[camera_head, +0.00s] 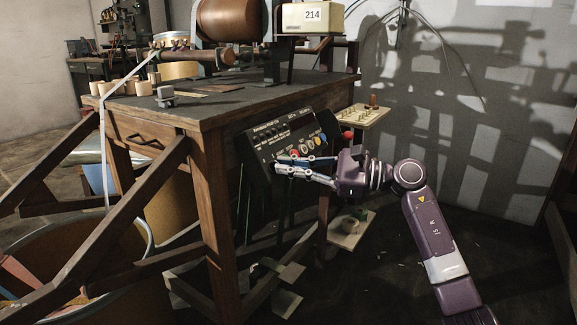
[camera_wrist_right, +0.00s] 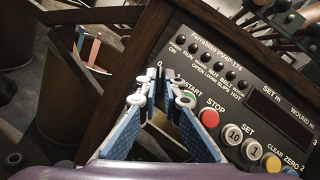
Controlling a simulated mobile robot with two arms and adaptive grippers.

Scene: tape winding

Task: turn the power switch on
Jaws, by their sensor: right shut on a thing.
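The black control panel (camera_head: 262,139) is on the front of the wooden workbench and is also large in the right wrist view (camera_wrist_right: 262,82). My right gripper (camera_head: 278,165) reaches it from the right, with its fingertips at the panel's lower left. In the right wrist view, the fingertips (camera_wrist_right: 166,88) are closed together just below a "0" mark, left of the START label. They are shut on the power switch, which is mostly hidden between them. The indicator row (camera_wrist_right: 210,63) and the display (camera_wrist_right: 278,110) look dark. My left gripper is not in view.
The red STOP button (camera_wrist_right: 209,118) and SET buttons (camera_wrist_right: 233,134) lie close right of the fingers. The workbench (camera_head: 205,118) carries a large brown roll (camera_head: 230,18) and a cream box (camera_head: 312,17). A small shelf (camera_head: 362,116) juts out right of the panel.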

